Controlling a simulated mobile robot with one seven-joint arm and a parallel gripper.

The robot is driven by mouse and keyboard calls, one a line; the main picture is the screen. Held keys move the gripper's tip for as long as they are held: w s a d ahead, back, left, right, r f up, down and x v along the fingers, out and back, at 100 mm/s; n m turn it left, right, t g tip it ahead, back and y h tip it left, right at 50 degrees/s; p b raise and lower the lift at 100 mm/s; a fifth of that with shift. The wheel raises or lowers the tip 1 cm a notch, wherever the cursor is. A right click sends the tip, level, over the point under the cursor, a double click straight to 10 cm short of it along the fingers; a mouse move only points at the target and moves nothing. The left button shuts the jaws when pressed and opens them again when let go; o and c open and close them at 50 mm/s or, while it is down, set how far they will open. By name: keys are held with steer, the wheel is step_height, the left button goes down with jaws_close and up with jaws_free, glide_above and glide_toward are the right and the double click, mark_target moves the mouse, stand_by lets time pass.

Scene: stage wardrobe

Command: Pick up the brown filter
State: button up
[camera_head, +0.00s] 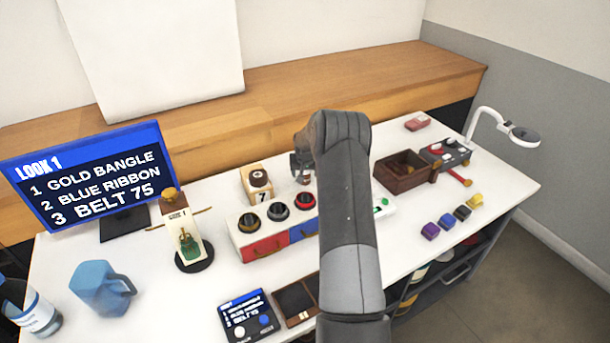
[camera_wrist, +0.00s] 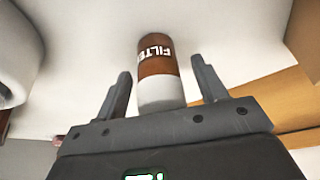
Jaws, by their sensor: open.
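The brown filter (camera_wrist: 155,58) is a small cylinder with a brown upper part, white "FILTER" lettering and a white lower band. In the wrist view it lies between the two fingers of my gripper (camera_wrist: 163,78), with a visible gap to each finger. My gripper is open and holds nothing. In the head view my gripper (camera_head: 301,164) is over the back middle of the white table (camera_head: 160,275), partly behind my dark arm. I cannot clearly make out the filter there.
A box with red and blue drawers (camera_head: 265,247) stands just in front of my gripper, and a small "7" block (camera_head: 262,197) to its left. An open brown box (camera_head: 402,178) is to the right. A wooden ledge (camera_head: 270,110) runs behind.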

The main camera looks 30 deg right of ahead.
steer(key=shift+c, duration=0.3)
steer(key=c, duration=1)
